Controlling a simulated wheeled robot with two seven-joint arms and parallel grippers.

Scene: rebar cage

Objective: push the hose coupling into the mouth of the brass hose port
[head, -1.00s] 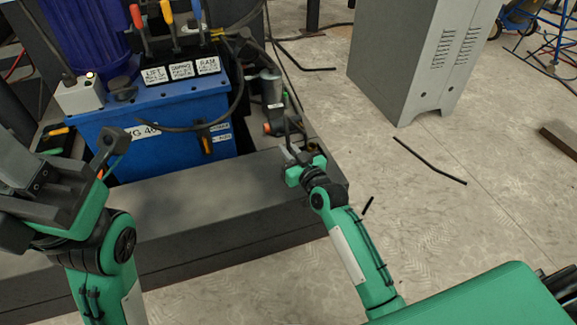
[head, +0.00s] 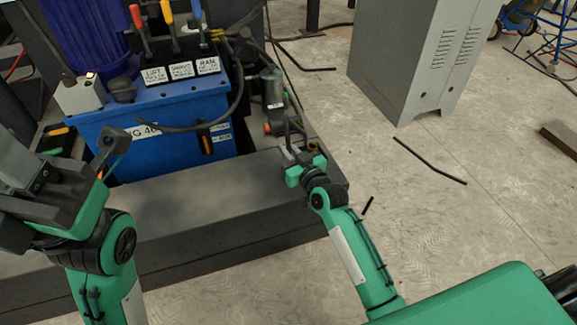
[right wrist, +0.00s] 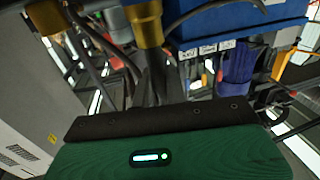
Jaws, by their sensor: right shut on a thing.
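My right gripper (head: 291,156) is over the right end of the grey ledge, with its fingers shut on the hose coupling. In the right wrist view a brass piece that seems to be the coupling (right wrist: 146,24) shows at the dark fingertips (right wrist: 152,75). A dark hose (head: 287,118) comes down to the gripper. A brass ring, apparently the hose port (head: 313,145), shows just right of the gripper; a second brass piece in the wrist view (right wrist: 46,15) looks like it. I see no contact between them. My left gripper (head: 112,148) is at the left; its jaw opening is unclear.
A blue tank (head: 170,135) with levers stands behind the grey ledge (head: 200,205). A grey motor or pump (head: 272,95) is just beyond the right gripper. A grey cabinet (head: 420,60) stands at the back right. Loose bars (head: 430,160) lie on open floor.

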